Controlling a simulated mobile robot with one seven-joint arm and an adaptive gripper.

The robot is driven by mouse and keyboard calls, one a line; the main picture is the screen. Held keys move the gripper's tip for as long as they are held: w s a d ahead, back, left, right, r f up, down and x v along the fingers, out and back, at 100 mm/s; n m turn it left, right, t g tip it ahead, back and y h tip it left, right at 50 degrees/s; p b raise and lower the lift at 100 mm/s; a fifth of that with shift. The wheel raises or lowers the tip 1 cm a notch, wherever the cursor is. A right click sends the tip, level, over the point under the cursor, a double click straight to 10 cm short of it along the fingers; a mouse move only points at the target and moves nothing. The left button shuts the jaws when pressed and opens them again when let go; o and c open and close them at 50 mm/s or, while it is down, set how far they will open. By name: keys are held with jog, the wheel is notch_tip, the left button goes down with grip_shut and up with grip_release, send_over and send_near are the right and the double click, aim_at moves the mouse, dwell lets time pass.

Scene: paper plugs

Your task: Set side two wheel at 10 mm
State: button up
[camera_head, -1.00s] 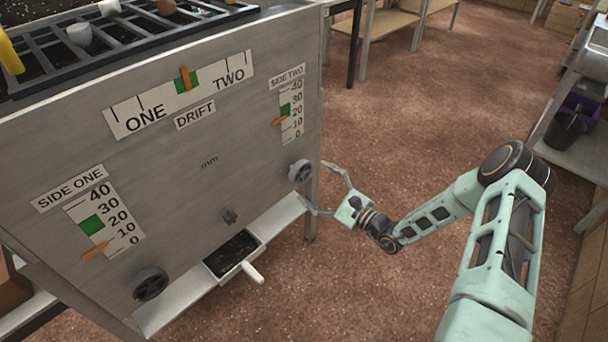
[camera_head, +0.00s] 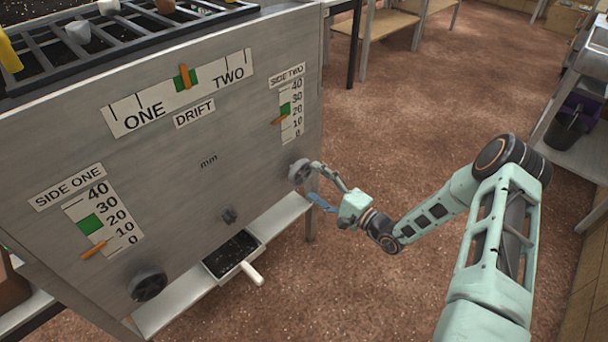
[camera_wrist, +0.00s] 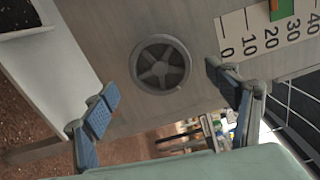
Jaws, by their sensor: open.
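The side two wheel (camera_head: 300,171) is a dark grey spoked handwheel at the right end of the metal panel. In the wrist view the wheel (camera_wrist: 160,65) lies between my two fingers. My gripper (camera_head: 314,182) is open at the wheel, with a finger on either side; I cannot tell whether they touch the rim. The side two scale (camera_head: 291,113) runs from 0 to 40, and its orange pointer (camera_head: 279,120) stands near 20, perhaps slightly below. In the wrist view the pointer (camera_wrist: 273,8) is beside the green band (camera_wrist: 284,9).
The side one wheel (camera_head: 149,284) and side one scale (camera_head: 104,217) are on the panel's left. A small knob (camera_head: 230,216) sits above a white-handled tray (camera_head: 252,272) on a ledge. The drift scale (camera_head: 180,93) is higher up. Open brown floor (camera_head: 420,140) lies to the right.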

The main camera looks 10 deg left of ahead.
aim_at(303, 174)
jog(key=shift+b+x, duration=0.5)
jog(key=shift+x, duration=1.55)
jog(key=c, duration=1.2)
jog(key=shift+o, duration=0.2)
